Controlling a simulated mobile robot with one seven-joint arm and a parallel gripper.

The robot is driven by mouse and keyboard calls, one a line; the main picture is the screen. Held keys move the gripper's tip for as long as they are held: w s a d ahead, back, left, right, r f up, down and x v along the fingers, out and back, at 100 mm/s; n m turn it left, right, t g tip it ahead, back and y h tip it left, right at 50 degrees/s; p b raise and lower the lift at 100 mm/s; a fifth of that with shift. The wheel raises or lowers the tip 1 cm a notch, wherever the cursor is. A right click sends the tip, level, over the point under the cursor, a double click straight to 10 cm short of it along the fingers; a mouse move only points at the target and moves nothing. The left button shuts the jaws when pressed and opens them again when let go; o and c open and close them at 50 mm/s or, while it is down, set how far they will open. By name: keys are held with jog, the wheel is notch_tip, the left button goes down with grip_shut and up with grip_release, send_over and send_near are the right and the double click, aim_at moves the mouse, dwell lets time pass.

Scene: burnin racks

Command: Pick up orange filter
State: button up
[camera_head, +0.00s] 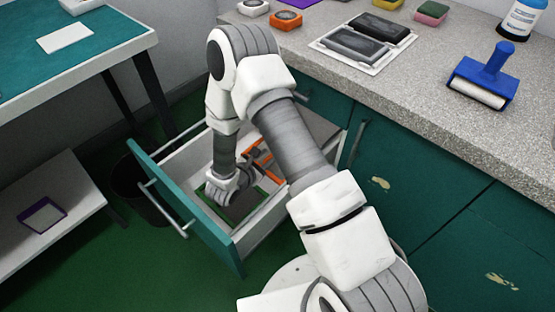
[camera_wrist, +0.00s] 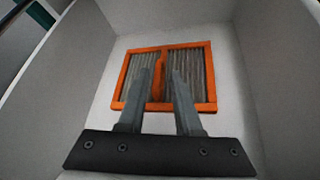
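The orange filter (camera_wrist: 190,62) lies flat on the white drawer floor in the wrist view. It has an orange frame, grey pleats and an orange bar across its middle. My gripper (camera_wrist: 160,78) is open over it, one finger on each side of the bar; whether the fingers touch it I cannot tell. In the head view the orange filter (camera_head: 264,154) shows partly in the open drawer (camera_head: 178,200), with my arm covering some of it. There my wrist reaches down into the drawer, and the fingertips are hidden.
A green-framed item (camera_head: 245,208) lies at the drawer's front. The drawer walls stand close around my wrist. The counter (camera_head: 420,105) holds a tray with dark blocks (camera_head: 362,42), a blue roller (camera_head: 485,78) and a bottle (camera_head: 522,18). A shelf (camera_head: 60,205) stands at left.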

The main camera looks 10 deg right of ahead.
jog(key=b+x, duration=0.1)
jog(key=x, duration=0.1)
jog(key=b+x, duration=0.1)
jog(key=x, duration=0.1)
jog(key=f+x, duration=0.1)
jog(key=x, duration=0.1)
jog(key=shift+a+f+b, duration=0.2)
jog(key=shift+b, duration=0.2)
jog(key=shift+w+d+f, duration=0.15)
jog(key=shift+w+d, duration=0.15)
jog(key=shift+w, duration=0.15)
grip_shut()
